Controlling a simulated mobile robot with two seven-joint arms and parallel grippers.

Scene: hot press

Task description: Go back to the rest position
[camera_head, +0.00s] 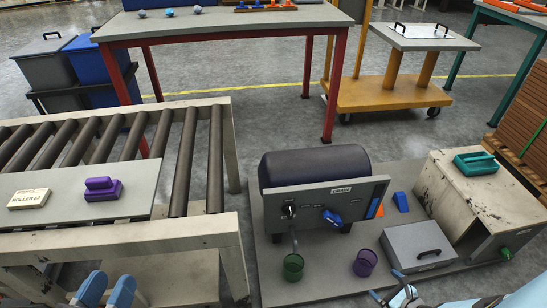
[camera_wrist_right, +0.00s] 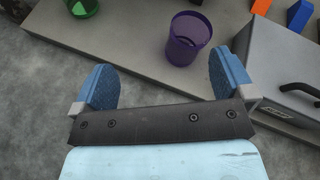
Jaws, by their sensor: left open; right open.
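My left gripper (camera_head: 106,288) is at the bottom left of the head view, in front of the roller conveyor. Its two blue fingers are apart with nothing between them. My right gripper (camera_head: 388,287) is at the bottom edge, right of centre, near the front of the grey platform. In the right wrist view (camera_wrist_right: 164,78) its blue fingers are spread and empty. A purple cup (camera_head: 365,262) stands on the platform just beyond the right gripper; it also shows in the wrist view (camera_wrist_right: 187,40), apart from the fingers. A green cup (camera_head: 293,267) stands further left.
A dark cylinder machine (camera_head: 315,165) with a control panel stands on the platform (camera_head: 330,289). A grey lidded box (camera_head: 418,247) is close to the right gripper. The conveyor (camera_head: 185,160) carries a board (camera_head: 140,185) with a purple block (camera_head: 102,189). Floor is free between conveyor and platform.

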